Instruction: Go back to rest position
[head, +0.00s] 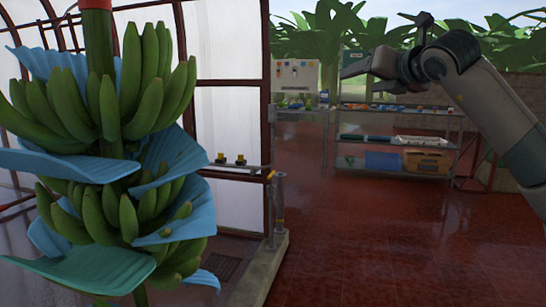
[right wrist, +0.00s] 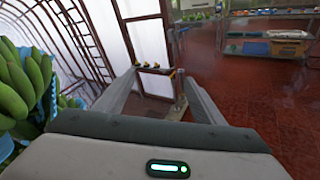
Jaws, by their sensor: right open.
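My right gripper (head: 352,63) is raised at the upper right of the head view, its fingers pointing left. It is open and empty. In the right wrist view its two fingers stand apart (right wrist: 160,88) with nothing between them. The hanging banana stem (head: 105,150) fills the left of the head view, with green bunches and blue and green sheets between the tiers. In the right wrist view part of the bunches (right wrist: 22,85) shows at the left edge. The gripper is well clear of the stem. My left gripper is not in view.
A metal shelf rack (head: 395,143) with tools and boxes stands at the back right. A translucent wall with a red frame (head: 265,100) stands behind the stem, with a low concrete kerb (head: 262,270). The red tiled floor (head: 370,240) in front is clear.

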